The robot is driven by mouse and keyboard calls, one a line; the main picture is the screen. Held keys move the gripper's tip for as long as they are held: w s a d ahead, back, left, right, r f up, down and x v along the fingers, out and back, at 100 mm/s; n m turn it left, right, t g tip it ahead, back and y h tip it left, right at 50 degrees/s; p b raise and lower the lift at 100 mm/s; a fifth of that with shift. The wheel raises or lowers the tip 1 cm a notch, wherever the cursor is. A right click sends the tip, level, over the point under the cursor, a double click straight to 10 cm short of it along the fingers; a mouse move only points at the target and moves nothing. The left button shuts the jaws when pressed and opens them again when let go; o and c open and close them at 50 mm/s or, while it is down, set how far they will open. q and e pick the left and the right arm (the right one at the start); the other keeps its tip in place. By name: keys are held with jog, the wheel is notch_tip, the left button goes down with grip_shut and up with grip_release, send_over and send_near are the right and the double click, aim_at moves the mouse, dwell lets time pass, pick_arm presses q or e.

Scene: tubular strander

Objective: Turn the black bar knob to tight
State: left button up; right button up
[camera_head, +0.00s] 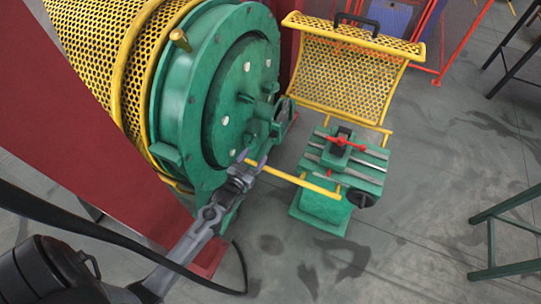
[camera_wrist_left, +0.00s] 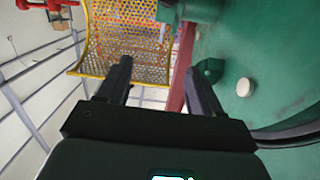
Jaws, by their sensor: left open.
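A dark round knob (camera_head: 361,198) sits on the front right side of the green stand (camera_head: 320,208); I cannot tell whether it has a bar across it. Another dark part (camera_head: 283,110) shows at the end of the green fitting on the drum face. My left gripper (camera_head: 251,160) is open and empty, in front of the lower part of the green drum. It is left of the stand and apart from both dark parts. In the left wrist view its two fingers (camera_wrist_left: 158,66) stand wide apart with nothing between them. My right gripper is not in view.
The green drum (camera_head: 200,90) with its yellow mesh guard fills the upper left. A yellow mesh guard (camera_head: 345,75) stands open behind the stand. A yellow bar (camera_head: 300,181) runs from near my gripper to the stand. Red handles (camera_head: 345,143) lie on the stand's top.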

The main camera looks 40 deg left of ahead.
pick_arm(q)
jog(key=b, duration=0.7)
send_near(272, 137)
jog(key=a+v, duration=0.1)
jog(key=v, duration=0.2)
jog(key=shift+n+t+y, duration=0.3)
jog(key=shift+n+y, duration=0.1)
jog(key=b+x, duration=0.1)
jog(key=x, duration=0.2)
jog(key=d+b+x, duration=0.1)
jog(key=b+x, duration=0.1)
jog(key=x, duration=0.2)
jog(key=f+b+x, duration=0.1)
jog(key=b+x, duration=0.1)
jog(key=x, duration=0.2)
jog(key=shift+w+d, duration=0.2)
jog(key=shift+w, duration=0.15)
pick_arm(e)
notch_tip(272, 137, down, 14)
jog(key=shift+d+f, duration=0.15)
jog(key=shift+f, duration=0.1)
pick_arm(q)
jog(key=c, duration=1.1)
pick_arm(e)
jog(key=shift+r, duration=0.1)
